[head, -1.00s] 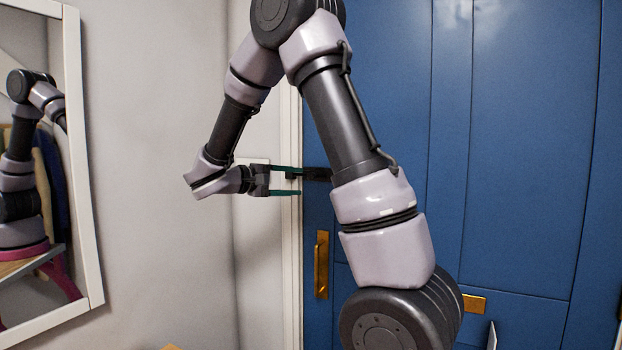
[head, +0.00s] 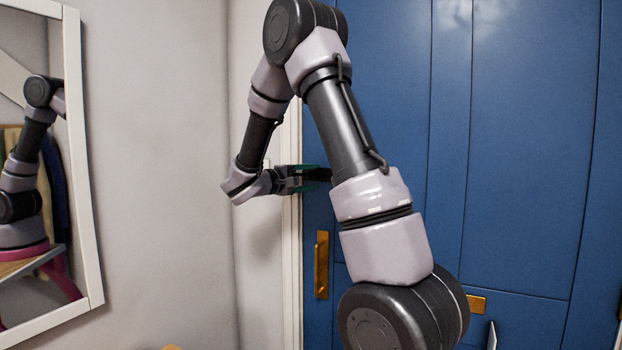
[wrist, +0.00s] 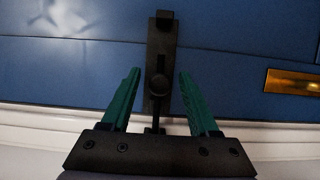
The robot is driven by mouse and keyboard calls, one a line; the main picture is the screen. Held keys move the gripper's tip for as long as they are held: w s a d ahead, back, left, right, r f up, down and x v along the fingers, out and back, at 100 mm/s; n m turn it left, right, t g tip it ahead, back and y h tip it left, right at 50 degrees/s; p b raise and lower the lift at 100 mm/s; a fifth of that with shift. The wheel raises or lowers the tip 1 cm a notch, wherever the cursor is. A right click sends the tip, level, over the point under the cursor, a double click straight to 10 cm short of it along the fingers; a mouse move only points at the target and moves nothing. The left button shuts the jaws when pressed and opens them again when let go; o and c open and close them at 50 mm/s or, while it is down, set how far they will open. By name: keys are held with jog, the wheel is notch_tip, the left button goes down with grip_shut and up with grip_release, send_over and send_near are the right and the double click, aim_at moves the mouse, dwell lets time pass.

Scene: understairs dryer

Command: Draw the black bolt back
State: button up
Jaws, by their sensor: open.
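The black bolt (wrist: 161,60) is mounted on the blue door near its edge, with a round knob (wrist: 158,86) on it. In the wrist view the knob lies between the two green fingers of my gripper (wrist: 157,84), with a gap on each side. My gripper is open. In the head view my gripper (head: 308,178) is at the door's left edge, and only a dark bit of the bolt (head: 322,174) shows beside my arm; the rest is hidden.
The blue door (head: 520,150) has a brass handle (head: 321,265) below the bolt and a brass plate (head: 477,304) lower right. A white frame (head: 291,240) borders the door. A white-framed mirror (head: 82,170) hangs on the left wall.

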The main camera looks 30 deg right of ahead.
jog(key=shift+c, duration=0.3)
grip_shut()
